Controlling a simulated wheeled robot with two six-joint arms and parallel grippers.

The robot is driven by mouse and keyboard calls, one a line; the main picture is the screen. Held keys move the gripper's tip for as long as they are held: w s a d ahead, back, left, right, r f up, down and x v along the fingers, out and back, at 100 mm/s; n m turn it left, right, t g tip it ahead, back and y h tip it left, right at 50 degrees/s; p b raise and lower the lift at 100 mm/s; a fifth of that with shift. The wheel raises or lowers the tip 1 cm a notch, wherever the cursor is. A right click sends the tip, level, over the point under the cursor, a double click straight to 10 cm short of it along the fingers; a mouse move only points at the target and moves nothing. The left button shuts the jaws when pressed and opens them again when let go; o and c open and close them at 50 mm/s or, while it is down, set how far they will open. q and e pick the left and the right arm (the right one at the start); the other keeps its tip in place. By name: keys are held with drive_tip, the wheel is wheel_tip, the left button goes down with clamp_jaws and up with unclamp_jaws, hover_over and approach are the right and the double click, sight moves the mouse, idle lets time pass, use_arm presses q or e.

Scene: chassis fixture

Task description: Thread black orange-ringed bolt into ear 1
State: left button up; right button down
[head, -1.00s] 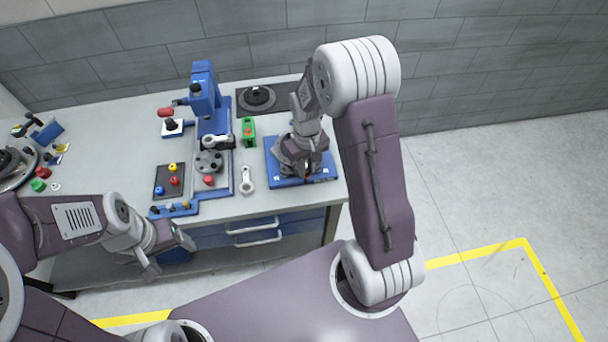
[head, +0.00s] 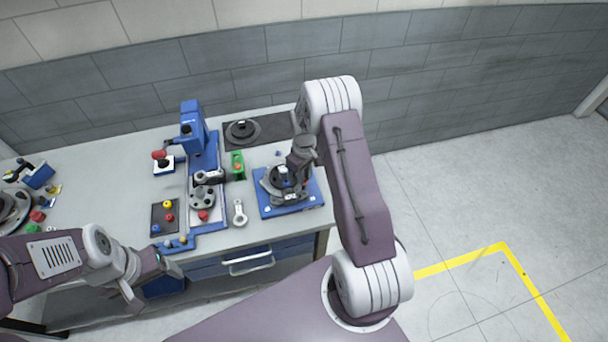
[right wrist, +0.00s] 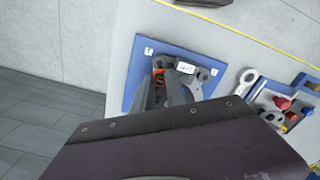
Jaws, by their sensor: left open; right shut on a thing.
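The blue fixture plate (head: 272,208) sits at the right end of the bench and carries a round grey chassis (head: 272,183). My right gripper (head: 297,180) points down over the right part of the chassis. In the right wrist view its fingers (right wrist: 163,88) are shut on the black orange-ringed bolt, whose orange part (right wrist: 158,77) shows by the fingertips. A white label block (right wrist: 186,68) lies close beside them. The fingers hide most of the bolt and the ear under it, so I cannot tell whether they touch. My left gripper (head: 154,283) is open and empty in front of the bench.
A blue press stand (head: 194,128) rises left of the plate. A green holder (head: 237,165) and a grey ring-ended part (head: 239,212) lie between them. A dark tray (head: 164,216) with coloured knobs is further left. A black round piece (head: 242,131) sits behind.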

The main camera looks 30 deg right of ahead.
drive_tip(key=shift+d+f+b, duration=0.2)
drive_tip(key=shift+f+b, duration=0.25)
drive_tip(key=shift+f, duration=0.6)
drive_tip(key=shift+a+r, duration=0.1)
drive_tip(key=shift+n, duration=1.7)
drive_tip(key=n, duration=0.3)
drive_tip(key=n, duration=0.3)
drive_tip(key=shift+n, duration=0.4)
